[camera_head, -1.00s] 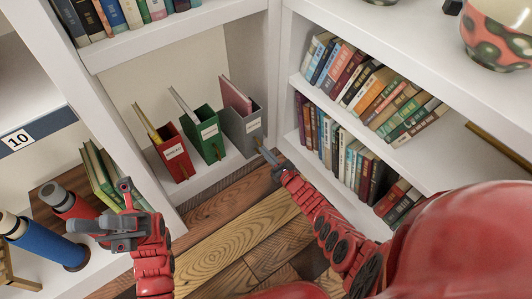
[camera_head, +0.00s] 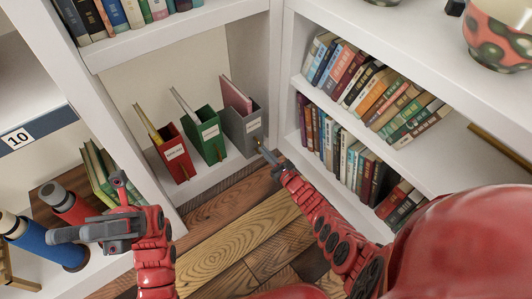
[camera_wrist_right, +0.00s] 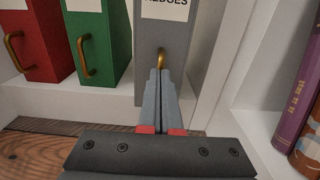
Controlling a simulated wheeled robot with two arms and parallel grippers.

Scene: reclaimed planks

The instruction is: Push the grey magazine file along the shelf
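The grey magazine file (camera_head: 242,128) stands upright on the low shelf, at the right end of a row of three, with a pink book in it. It fills the upper middle of the right wrist view (camera_wrist_right: 165,28), with a brass handle on its front. My right gripper (camera_head: 261,147) is at the front of the file. In the right wrist view its fingers (camera_wrist_right: 159,72) are together, tips right at the handle; whether they touch it is unclear. My left gripper (camera_head: 62,236) is at the lower left, away from the files, and its finger gap cannot be made out.
A green file (camera_head: 208,135) and a red file (camera_head: 175,155) stand left of the grey one. A white side panel (camera_head: 274,75) rises close to its right. Bookshelves are beyond it. Wooden floor is in front.

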